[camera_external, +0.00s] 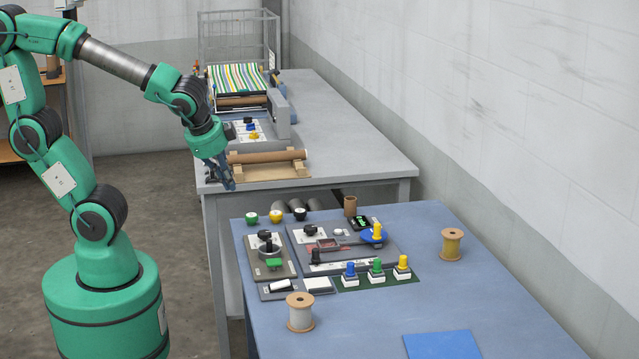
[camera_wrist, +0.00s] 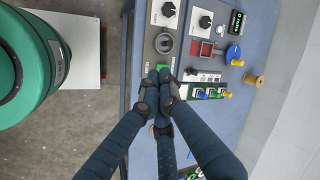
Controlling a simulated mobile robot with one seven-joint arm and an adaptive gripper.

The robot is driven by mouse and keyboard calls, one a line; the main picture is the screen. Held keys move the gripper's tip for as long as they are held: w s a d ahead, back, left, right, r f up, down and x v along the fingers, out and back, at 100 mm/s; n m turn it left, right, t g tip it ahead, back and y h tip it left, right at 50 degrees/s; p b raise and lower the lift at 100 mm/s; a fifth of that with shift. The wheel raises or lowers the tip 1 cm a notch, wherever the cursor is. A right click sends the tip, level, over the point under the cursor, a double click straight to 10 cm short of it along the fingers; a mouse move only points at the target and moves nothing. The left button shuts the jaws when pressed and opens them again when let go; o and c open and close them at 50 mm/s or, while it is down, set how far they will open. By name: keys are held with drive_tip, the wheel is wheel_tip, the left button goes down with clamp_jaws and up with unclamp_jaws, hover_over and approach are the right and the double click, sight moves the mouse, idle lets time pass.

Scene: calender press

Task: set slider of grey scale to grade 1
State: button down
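The grey control panel (camera_external: 376,252) lies on the blue table. Along its front edge runs a pale strip (camera_external: 345,265) that looks like the grey scale; its grade marks are too small to read. A small black upright knob (camera_external: 315,257), apparently the slider, stands at the strip's left end. The wrist view also shows the strip (camera_wrist: 208,77) and the black knob (camera_wrist: 191,71) at its left end. My gripper (camera_external: 228,185) hangs in the air left of the blue table, apart from the panel. In the wrist view my gripper's dark fingers (camera_wrist: 160,73) come together at the tips, with nothing visible between them.
A narrow panel (camera_external: 252,260) with black knobs and a green switch (camera_external: 274,263) lies left of the control panel. Blue, green and yellow buttons (camera_external: 376,268) stand in front. Thread spools (camera_external: 300,313) (camera_external: 451,246) stand nearby. A grey table (camera_external: 360,150) with a press is behind.

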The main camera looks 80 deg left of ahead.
sight(315, 263)
drive_tip(key=w+d+f+m+t+y+p, duration=0.1)
drive_tip(key=w+d+f+m, duration=0.4)
drive_tip(key=m, duration=0.5)
drive_tip(key=w+d+f+m+t+p, duration=0.2)
drive_tip(key=w+d+f+m, duration=0.3)
drive_tip(key=f+m, duration=0.5)
drive_tip(key=shift+w+d+m+y+p, duration=0.2)
drive_tip(key=shift+d+m+y+p, duration=0.2)
drive_tip(key=shift+d+m+p, duration=0.25)
drive_tip(key=shift+a, duration=0.1)
drive_tip(key=shift+b+x, duration=0.35)
drive_tip(key=shift+x, duration=0.45)
drive_tip(key=b+x, duration=0.1)
drive_tip(key=x, duration=0.2)
drive_tip(key=b+x, duration=0.1)
drive_tip(key=x, duration=0.2)
drive_tip(key=b+x, duration=0.1)
drive_tip(key=x, duration=0.2)
drive_tip(key=shift+w+a+r, duration=0.2)
drive_tip(key=shift+w+r, duration=0.05)
drive_tip(key=shift+w, duration=0.1)
drive_tip(key=shift+w+a+r, duration=0.1)
drive_tip(key=shift+w+a, duration=0.7)
drive_tip(key=shift+w, duration=0.3)
drive_tip(key=shift+w, duration=0.15)
